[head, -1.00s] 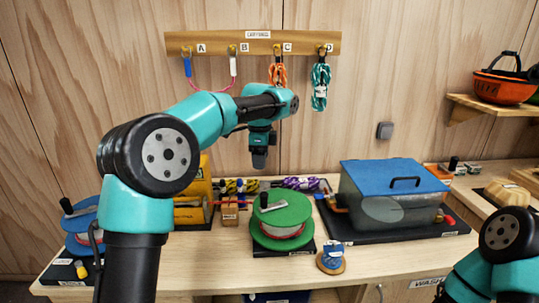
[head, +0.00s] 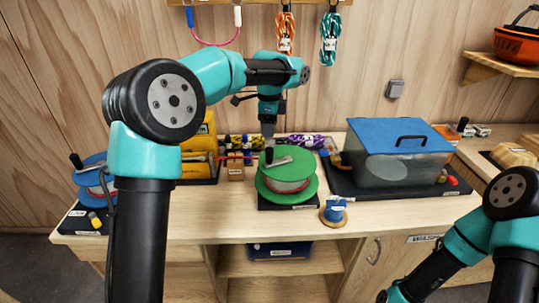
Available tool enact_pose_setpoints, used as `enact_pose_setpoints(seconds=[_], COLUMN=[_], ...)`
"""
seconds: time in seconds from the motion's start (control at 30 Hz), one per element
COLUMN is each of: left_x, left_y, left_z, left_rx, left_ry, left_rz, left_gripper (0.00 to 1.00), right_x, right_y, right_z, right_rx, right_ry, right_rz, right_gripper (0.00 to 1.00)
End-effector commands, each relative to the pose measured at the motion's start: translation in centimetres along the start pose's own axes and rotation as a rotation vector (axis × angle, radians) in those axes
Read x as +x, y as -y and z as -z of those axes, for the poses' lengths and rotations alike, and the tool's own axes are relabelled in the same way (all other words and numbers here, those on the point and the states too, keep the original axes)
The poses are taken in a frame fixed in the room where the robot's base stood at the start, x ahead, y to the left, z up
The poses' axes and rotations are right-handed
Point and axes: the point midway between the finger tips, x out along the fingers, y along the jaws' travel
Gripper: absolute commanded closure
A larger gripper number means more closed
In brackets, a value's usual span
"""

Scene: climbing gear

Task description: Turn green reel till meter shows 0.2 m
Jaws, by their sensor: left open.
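The green reel (head: 302,164) stands on a dark base at the middle of the bench, with pale cord wound between its green flanges. Its crank, with an upright black knob (head: 268,156), sits on the top flange. My left gripper (head: 268,135) points down just above and behind the knob, open and apparently empty. Its fingers are small in this view, and contact with the knob cannot be told. A small wooden block (head: 236,174) stands left of the reel near a red cord; no meter reading is legible. Only my right arm shows at bottom right; its gripper is out of frame.
A blue reel (head: 92,178) stands at the left, partly behind my left arm. A blue-lidded clear box (head: 400,168) stands right of the green reel. A small blue spool (head: 334,209) lies at the bench front. Coiled ropes (head: 305,141) lie behind.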

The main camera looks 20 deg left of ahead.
Motion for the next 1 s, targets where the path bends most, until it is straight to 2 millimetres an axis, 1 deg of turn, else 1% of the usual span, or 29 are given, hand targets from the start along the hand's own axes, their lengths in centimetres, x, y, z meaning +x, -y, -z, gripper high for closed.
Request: enact_pose_setpoints(seconds=[0.03, 0.1, 0.6, 0.8, 1.0], left_x=[0.9, 2.0, 9.6, 11.4, 11.8], left_y=[-0.1, 0.0, 0.0, 0.0, 0.0], left_z=[0.0, -0.1, -0.1, 0.0, 0.0], left_rx=[0.000, 0.000, 0.000, 0.000, 0.000], left_ry=[0.001, 0.001, 0.001, 0.000, -0.001], left_rz=[-0.003, -0.004, -0.003, -0.002, 0.001], left_gripper=[0.42, 0.42, 0.42, 0.42, 0.42], right_x=[0.0, 0.0, 0.0, 0.0, 0.0], right_y=[0.0, 0.0, 0.0, 0.0, 0.0], right_z=[0.0, 0.0, 0.0, 0.0, 0.0], right_rx=[0.000, 0.000, 0.000, 0.000, 0.000], right_ry=[0.000, 0.000, 0.000, 0.000, 0.000], right_rz=[0.000, 0.000, 0.000, 0.000, 0.000], right_gripper=[0.57, 0.57, 0.57, 0.57, 0.57])
